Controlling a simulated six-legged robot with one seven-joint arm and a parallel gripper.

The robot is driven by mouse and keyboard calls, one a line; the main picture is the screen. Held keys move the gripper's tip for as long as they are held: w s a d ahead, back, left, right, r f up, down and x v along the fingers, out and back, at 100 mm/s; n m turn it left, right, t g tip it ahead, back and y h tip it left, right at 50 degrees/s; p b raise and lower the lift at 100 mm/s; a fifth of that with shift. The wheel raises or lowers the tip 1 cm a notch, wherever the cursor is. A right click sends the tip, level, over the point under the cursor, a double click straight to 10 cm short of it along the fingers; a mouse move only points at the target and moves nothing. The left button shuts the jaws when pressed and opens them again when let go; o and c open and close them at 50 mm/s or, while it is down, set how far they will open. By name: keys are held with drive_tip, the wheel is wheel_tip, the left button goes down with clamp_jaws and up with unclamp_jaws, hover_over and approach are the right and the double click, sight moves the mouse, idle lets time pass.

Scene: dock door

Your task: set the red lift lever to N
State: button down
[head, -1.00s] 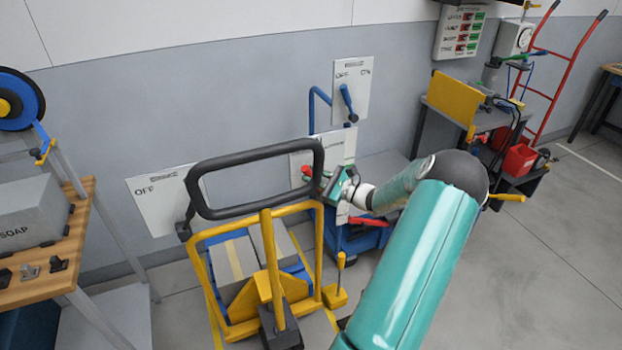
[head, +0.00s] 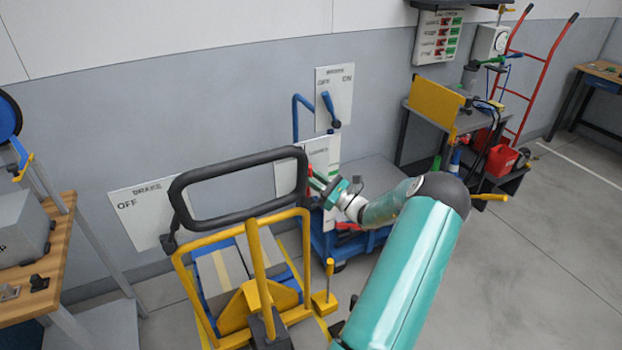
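A white plate (head: 287,180) with a partly readable label is on the grey wall behind the yellow trolley's handle. A small red part (head: 314,176), which looks like the red lever, shows between the black handle and my gripper. My gripper (head: 323,187) reaches to it from the right, at or very near it. Contact, the finger opening and the lever's setting are too small and covered to tell. I cannot make out an N mark.
A yellow trolley with a black loop handle (head: 238,157) stands in front of the plate. A blue-handled brake switch (head: 329,107) is above. A BRAKE plate (head: 140,212) is left. A blue cart (head: 352,245) stands behind my arm.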

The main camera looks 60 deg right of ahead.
drive_tip(key=c, duration=1.2)
unclamp_jaws()
drive_tip(key=shift+w, duration=0.1)
drive_tip(key=v, duration=1.4)
